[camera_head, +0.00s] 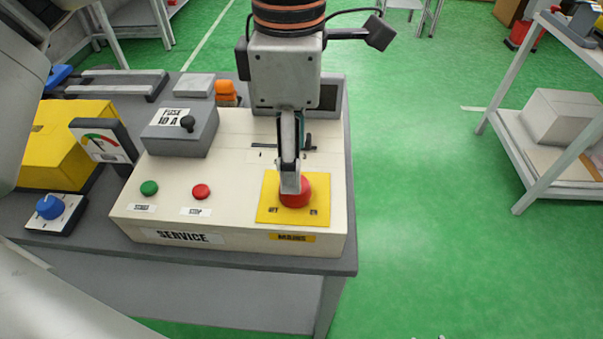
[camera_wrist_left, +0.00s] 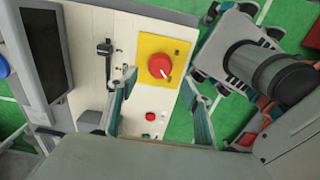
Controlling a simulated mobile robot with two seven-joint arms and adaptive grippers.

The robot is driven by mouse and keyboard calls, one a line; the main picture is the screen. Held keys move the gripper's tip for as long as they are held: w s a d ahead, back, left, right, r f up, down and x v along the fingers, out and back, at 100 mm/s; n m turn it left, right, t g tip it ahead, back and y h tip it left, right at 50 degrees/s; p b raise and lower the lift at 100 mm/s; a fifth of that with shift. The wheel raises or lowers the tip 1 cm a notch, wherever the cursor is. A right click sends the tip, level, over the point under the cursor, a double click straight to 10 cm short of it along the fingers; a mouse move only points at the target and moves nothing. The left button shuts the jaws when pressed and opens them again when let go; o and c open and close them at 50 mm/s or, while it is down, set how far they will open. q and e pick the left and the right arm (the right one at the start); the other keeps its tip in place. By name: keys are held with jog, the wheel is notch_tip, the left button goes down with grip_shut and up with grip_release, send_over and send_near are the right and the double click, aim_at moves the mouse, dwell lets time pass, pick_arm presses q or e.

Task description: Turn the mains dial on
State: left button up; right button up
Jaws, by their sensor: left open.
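The red mains dial (camera_head: 296,196) sits on a yellow plate (camera_head: 265,200) at the front right of the cream service panel. The plate carries a label at each lower corner, the right one reading ON. In the left wrist view the red dial (camera_wrist_left: 157,65) shows a white mark at its lower right, on the side of the left label in the head view. My left gripper (camera_head: 290,185) points down over the dial, seen edge-on and hiding part of it. In the wrist view its open fingers (camera_wrist_left: 158,84) lie on both sides of the dial; contact cannot be told.
A green START button (camera_head: 149,188) and red STOP button (camera_head: 201,191) lie left of the plate. A shelf (camera_head: 515,135) stands right across free green floor.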

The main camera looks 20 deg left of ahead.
pick_arm(q)
notch_tip(320, 180, down, 6)
jog(key=shift+r+b, duration=0.1)
jog(key=shift+b, duration=0.4)
jog(key=shift+c, duration=0.3)
jog(key=c, duration=1)
